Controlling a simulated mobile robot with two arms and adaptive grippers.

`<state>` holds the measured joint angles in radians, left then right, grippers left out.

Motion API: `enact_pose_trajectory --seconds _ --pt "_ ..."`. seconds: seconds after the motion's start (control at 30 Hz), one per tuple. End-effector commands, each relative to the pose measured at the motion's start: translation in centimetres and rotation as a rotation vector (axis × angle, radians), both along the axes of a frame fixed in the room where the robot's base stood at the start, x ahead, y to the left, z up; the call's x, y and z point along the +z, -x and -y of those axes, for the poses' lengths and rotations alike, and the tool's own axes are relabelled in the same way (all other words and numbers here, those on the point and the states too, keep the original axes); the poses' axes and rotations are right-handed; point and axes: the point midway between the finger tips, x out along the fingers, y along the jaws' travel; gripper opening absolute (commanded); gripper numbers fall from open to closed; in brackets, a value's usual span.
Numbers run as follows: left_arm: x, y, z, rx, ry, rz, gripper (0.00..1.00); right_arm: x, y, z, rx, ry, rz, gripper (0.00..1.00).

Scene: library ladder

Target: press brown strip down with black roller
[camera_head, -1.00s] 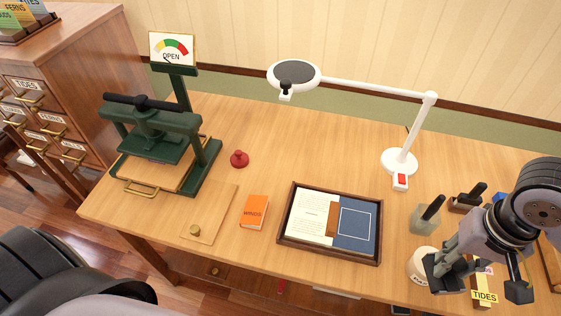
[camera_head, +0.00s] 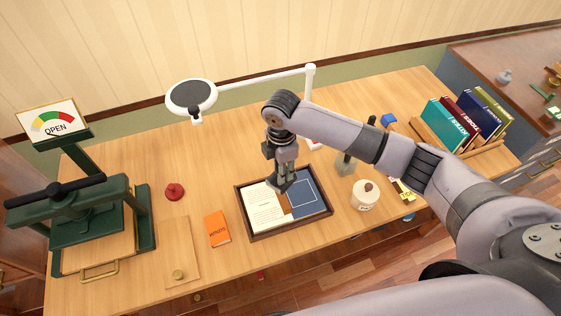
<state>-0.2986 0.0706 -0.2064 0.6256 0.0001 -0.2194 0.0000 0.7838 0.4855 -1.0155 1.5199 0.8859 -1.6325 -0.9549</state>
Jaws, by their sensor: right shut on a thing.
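The brown strip (camera_head: 287,208) runs between a cream printed page (camera_head: 262,210) and a blue panel (camera_head: 309,198) in a dark-framed tray (camera_head: 291,226). My right gripper (camera_head: 281,184) points down over the middle of the tray, at the strip's far end. It is shut on a small dark thing, apparently the black roller, mostly hidden by the fingers. I cannot tell whether it touches the strip. My left gripper is not in view.
A white magnifier lamp (camera_head: 191,96) stands behind the tray. An orange booklet (camera_head: 217,229), a red knob (camera_head: 174,192) and a green press (camera_head: 88,222) are at left. A white jar (camera_head: 364,196) and a black-handled block (camera_head: 346,161) are at right.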

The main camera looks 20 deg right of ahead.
Motion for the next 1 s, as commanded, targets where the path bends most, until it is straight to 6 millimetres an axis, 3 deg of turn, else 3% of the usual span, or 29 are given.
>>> enact_pose_trajectory --seconds 0.2,0.37,1.0 --pt "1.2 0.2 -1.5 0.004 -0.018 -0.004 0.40 -0.9 -0.6 0.0 0.198 -0.001 0.000 0.04" --pt "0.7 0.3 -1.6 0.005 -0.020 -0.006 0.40 -1.6 -0.7 0.0 0.230 -0.001 0.001 0.04" --pt "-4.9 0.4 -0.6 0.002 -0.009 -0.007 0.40 -7.1 -0.7 0.0 0.228 -0.001 0.002 0.04"
